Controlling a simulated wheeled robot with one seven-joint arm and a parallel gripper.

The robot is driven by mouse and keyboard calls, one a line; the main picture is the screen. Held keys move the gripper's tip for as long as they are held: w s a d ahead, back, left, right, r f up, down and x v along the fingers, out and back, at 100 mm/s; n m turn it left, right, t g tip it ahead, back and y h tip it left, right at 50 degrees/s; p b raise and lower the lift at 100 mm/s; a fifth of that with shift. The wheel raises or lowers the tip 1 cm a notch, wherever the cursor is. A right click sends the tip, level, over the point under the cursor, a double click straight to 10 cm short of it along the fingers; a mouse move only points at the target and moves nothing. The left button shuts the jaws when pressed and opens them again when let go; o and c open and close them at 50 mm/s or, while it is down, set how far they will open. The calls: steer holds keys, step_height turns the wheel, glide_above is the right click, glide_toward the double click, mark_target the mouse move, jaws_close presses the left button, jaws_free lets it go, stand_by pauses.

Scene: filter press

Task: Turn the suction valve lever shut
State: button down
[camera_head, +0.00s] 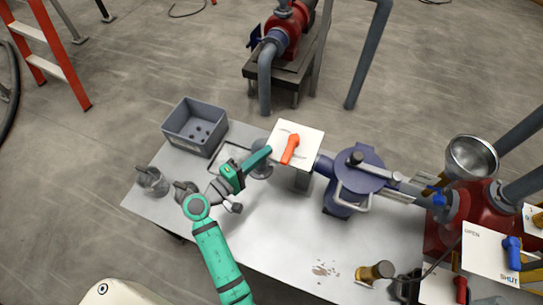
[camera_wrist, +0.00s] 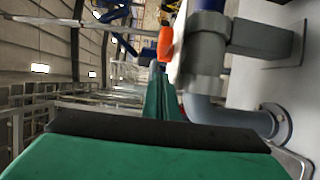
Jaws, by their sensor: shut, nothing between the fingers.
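An orange lever (camera_head: 290,149) sits on a white square plate (camera_head: 304,133) on top of a grey valve on the bench. It points down and slightly left in the head view. Any lettering on this plate is too faint to read. The lever also shows at the top of the wrist view (camera_wrist: 166,42). My gripper (camera_head: 268,152) is shut and empty. Its green fingers (camera_wrist: 160,95) point toward the valve, with the tips close to the plate's left edge, just left of the lever. I cannot tell whether they touch anything.
A blue filter housing (camera_head: 357,172) stands right of the valve. Another plate (camera_head: 488,254), marked "SHUT", has a blue lever (camera_head: 512,251). The bench's front middle (camera_head: 285,230) is clear.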

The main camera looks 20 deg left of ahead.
steer(key=d+v, duration=0.1)
steer(key=v, duration=0.9)
steer(key=shift+s, duration=0.5)
steer(key=s+d+f+m+g+y, duration=0.1)
steer(key=s+d+f+g+y, duration=0.15)
steer(key=d+f, duration=0.45)
steer(key=s+d+f+g+y, duration=0.25)
steer(key=d+f+y, duration=0.2)
steer(key=f, duration=0.55)
steer(key=s+d+r+m+t, duration=0.3)
steer(key=s+d+r+m, duration=0.9)
steer(key=s+d+r, duration=0.1)
step_height(320, 180, up, 2)
steer(key=shift+s+r+m+t+h, duration=0.1)
steer(key=shift+s+m+t+h, duration=0.25)
steer(key=shift+s, duration=0.5)
